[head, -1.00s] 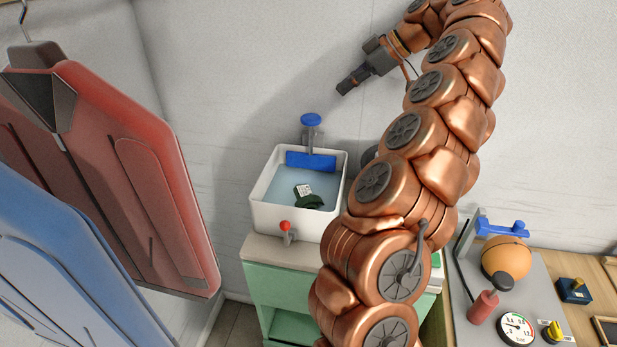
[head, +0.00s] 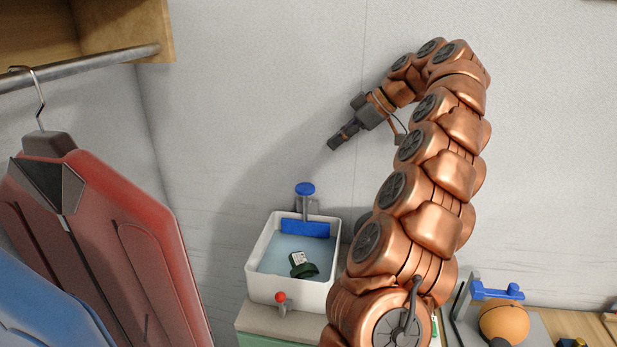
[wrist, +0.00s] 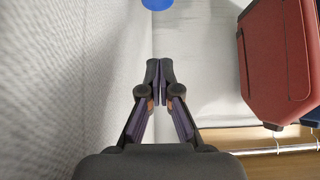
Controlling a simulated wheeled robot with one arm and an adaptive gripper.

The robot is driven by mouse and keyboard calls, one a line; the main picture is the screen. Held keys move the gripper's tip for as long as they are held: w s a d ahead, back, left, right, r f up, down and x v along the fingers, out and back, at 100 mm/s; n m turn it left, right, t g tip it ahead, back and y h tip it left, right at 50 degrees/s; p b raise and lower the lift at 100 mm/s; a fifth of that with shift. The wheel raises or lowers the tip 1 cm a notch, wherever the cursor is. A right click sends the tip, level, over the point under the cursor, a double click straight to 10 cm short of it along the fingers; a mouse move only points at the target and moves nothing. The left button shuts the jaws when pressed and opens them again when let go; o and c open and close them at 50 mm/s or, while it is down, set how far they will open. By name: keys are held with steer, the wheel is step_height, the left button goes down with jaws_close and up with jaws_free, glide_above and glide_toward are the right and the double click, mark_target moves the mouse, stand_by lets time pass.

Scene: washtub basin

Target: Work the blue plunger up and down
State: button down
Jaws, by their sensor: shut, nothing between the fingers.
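The blue plunger has a round blue knob (head: 305,188) on a grey stem that stands upright at the back of a white basin (head: 262,291). A blue block (head: 305,228) sits at the stem's base, at the basin's back wall. My gripper (head: 331,147) is shut and empty, in the air above and slightly right of the knob, apart from it. In the wrist view the fingers (wrist: 160,66) are together, and the blue knob (wrist: 171,4) is cut off at the top edge.
The basin holds water and a dark green object with a white label (head: 302,265). A red-knobbed tap (head: 280,298) is on its front. A red jacket (head: 128,240) hangs at left. An orange ball-shaped device (head: 503,322) stands at lower right. The wall is close behind.

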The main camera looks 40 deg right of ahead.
steer(key=shift+f, duration=0.1)
steer(key=b, duration=0.1)
glide_above(298, 186)
steer(key=s+d, duration=0.2)
steer(key=shift+s+a+f, duration=0.1)
steer(key=shift+f, duration=1.55)
steer(key=shift+s+f, duration=0.1)
steer(key=shift+f, duration=1.55)
steer(key=shift+w+a+f, duration=0.1)
steer(key=shift+f, duration=0.2)
steer(key=shift+f+p, duration=0.9)
steer(key=shift+f, duration=0.95)
